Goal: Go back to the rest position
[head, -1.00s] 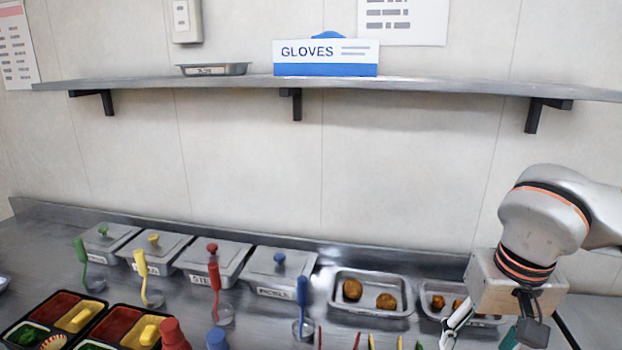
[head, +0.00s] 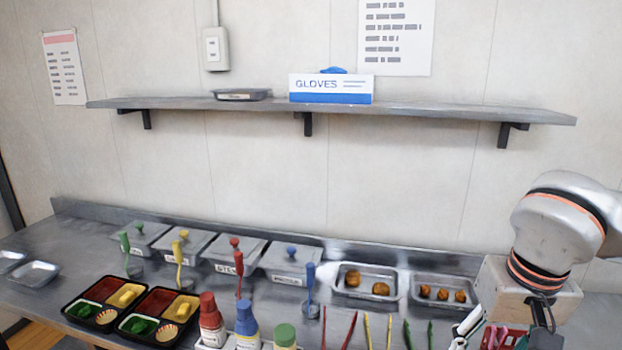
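My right gripper (head: 485,330) hangs at the lower right, at the end of my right arm, in front of the tray of brown pieces. Its fingertips run toward the bottom edge and are partly cut off, so I cannot tell whether it is open or shut. Small pink-red and teal shapes show beside its fingers; I cannot tell what they are. My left gripper is not in view.
Two bento trays (head: 121,312) with food stand at the left front. Bottles (head: 211,325) and coloured tongs (head: 368,332) line the front edge. Lidded pans (head: 290,263) and open pans (head: 362,302) stand behind. A shelf (head: 420,110) holds a glove box (head: 330,88).

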